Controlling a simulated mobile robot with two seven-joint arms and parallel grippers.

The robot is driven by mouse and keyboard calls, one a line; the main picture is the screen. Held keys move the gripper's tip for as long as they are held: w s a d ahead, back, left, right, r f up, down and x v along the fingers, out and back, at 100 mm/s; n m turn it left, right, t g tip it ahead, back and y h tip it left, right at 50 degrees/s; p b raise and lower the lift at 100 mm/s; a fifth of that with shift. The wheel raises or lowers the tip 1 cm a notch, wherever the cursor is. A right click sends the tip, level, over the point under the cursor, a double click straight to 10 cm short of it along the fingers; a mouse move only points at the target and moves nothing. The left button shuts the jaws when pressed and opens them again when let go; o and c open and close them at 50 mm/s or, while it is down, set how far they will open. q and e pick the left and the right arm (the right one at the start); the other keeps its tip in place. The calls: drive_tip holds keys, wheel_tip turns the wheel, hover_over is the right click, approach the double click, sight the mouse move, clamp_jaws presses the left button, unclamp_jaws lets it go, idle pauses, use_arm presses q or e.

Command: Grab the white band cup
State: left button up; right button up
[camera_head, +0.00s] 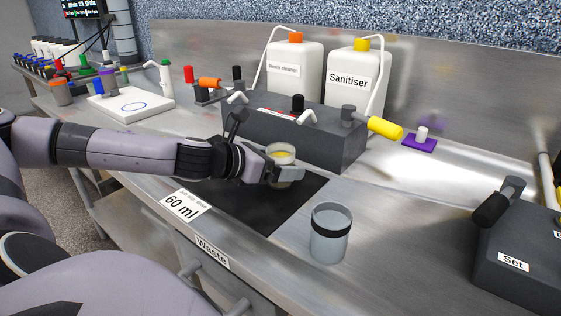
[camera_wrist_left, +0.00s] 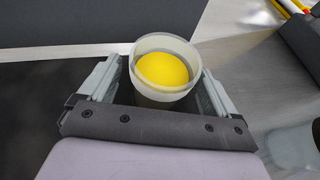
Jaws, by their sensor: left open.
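The white band cup (camera_head: 280,150) is a clear cup with a pale band at its rim and yellow inside. It stands at the black mat (camera_head: 258,213), in front of the dark grey block. My left gripper (camera_head: 284,170) is open around the cup at its upper part, and a finger hides part of its near side. In the left wrist view the cup (camera_wrist_left: 165,68) sits between the two fingers; contact is unclear. A second clear cup with a black band (camera_head: 330,232) stands to the right on the steel counter. My right gripper is not in view.
Behind the cup is a dark grey block (camera_head: 330,145) with taps and a yellow handle. White jugs (camera_head: 295,75) stand behind it. A "Set" block (camera_head: 525,255) is at the right. A white scale (camera_head: 130,105) is at the left. Counter right of the black-band cup is clear.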

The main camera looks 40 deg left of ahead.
use_arm(q)
drive_tip(key=shift+w+f, duration=0.1)
drive_tip(key=shift+w, duration=0.15)
drive_tip(key=c, duration=1.2)
drive_tip(key=shift+r+p, duration=0.55)
drive_tip(key=shift+r, duration=0.2)
drive_tip(key=shift+r+p, duration=4.3)
drive_tip(key=shift+r, duration=4.95)
